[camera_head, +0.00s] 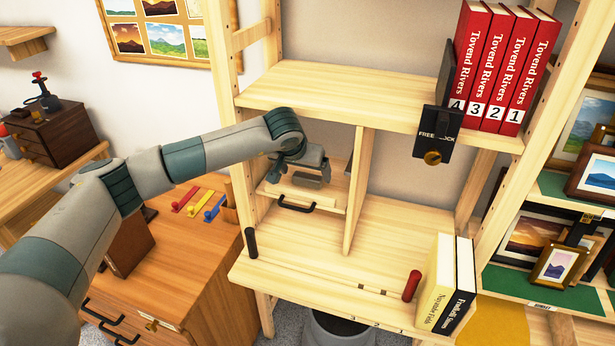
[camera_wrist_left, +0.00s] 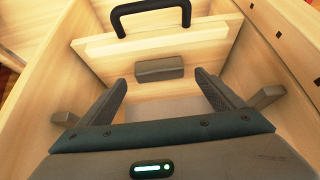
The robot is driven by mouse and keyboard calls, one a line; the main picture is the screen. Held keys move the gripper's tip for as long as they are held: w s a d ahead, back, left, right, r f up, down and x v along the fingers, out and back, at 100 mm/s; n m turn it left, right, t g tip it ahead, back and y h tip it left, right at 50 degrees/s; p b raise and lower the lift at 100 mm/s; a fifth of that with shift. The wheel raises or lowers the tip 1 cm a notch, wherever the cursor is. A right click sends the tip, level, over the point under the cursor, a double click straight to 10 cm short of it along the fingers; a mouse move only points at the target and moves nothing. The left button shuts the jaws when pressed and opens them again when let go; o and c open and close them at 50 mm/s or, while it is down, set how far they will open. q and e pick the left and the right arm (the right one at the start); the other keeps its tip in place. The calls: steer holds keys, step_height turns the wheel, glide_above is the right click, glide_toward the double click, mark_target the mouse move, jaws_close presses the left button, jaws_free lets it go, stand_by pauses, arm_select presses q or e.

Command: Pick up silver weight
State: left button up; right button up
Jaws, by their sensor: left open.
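My right gripper is not in view.
An upright divider (camera_head: 359,190) stands right of the drawer. Red books (camera_head: 495,65) and a black lock plate (camera_head: 436,135) are on the upper shelf. Two books (camera_head: 447,285) and a red-handled rod (camera_head: 411,286) are on the lower shelf, whose middle is mostly clear.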

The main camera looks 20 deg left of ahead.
arm_select(q)
steer(key=shift+w+f, duration=0.35)
steer(key=shift+f, duration=0.05)
steer(key=shift+w+f, duration=0.2)
steer(key=shift+f, duration=0.1)
steer(key=shift+w+f, duration=0.1)
steer(key=shift+f, duration=0.1)
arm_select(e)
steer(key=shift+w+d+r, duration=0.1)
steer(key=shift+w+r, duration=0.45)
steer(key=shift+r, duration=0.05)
arm_select(q)
steer(key=c, duration=1.4)
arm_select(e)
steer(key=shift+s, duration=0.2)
arm_select(q)
steer(key=shift+r, duration=0.1)
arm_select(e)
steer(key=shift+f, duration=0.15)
